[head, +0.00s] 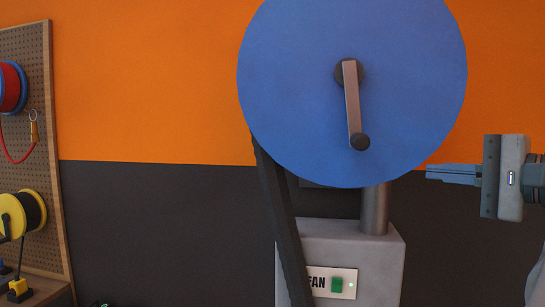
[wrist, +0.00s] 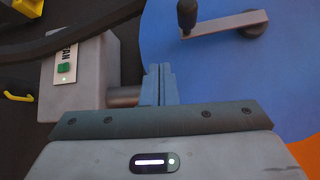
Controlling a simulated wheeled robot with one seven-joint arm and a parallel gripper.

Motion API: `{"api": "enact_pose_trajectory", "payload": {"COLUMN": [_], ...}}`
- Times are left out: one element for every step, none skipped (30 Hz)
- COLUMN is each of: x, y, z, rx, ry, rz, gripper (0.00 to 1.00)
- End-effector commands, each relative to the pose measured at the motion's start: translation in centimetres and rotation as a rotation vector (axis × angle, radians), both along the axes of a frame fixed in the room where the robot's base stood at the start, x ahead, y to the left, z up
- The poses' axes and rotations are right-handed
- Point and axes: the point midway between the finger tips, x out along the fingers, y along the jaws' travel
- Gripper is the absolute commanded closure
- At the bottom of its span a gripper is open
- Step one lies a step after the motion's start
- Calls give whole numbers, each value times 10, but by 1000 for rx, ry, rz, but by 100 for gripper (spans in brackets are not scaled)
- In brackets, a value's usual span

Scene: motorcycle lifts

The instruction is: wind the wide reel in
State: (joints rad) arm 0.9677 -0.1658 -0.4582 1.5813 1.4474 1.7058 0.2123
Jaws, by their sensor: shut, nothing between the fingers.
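A large blue reel (head: 290,90) fills the upper middle of the head view, its round face toward me. A crank arm (head: 352,100) runs from its hub down to a dark knob (head: 360,142). The reel (wrist: 215,80) and the knob (wrist: 187,14) also show in the wrist view. A dark hose or strap (head: 275,200) runs down from the reel's left edge. My gripper (head: 430,172) is shut and empty, to the right of the knob and a little lower, apart from it.
At left, a pegboard (head: 30,160) holds a red-and-blue reel (head: 10,87) and a yellow reel (head: 28,213). Wall between pegboard and hose is bare.

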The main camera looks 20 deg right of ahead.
Motion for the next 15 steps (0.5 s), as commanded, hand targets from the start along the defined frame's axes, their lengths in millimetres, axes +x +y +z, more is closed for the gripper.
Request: {"api": "enact_pose_trajectory", "payload": {"x": [-12,-18,-25,-28,-31,-33,-33,-32,-29,-26,-22,-15,-10,-4,4], "y": [-9,-11,-14,-15,-16,-17,-17,-16,-15,-14,-13,-11,-10,-8,-7], "z": [8,14,20,24,27,29,31,32,33,34,34,35,35,35,35], "rx": [-5,-7,-11,-14,-16,-18,-19,-19,-19,-20,-20,-21,-21,-20,-20], "ry": [-34,-53,-74,-85,-95,-102,-108,-111,-113,-113,-113,-112,-111,-111,-111], "rz": [-22,-27,-33,-36,-39,-40,-40,-39,-39,-38,-38,-37,-37,-36,-37], "gripper": [100,100,100,100,100,100,100,100,100,100,100,100,100,100,100]}}
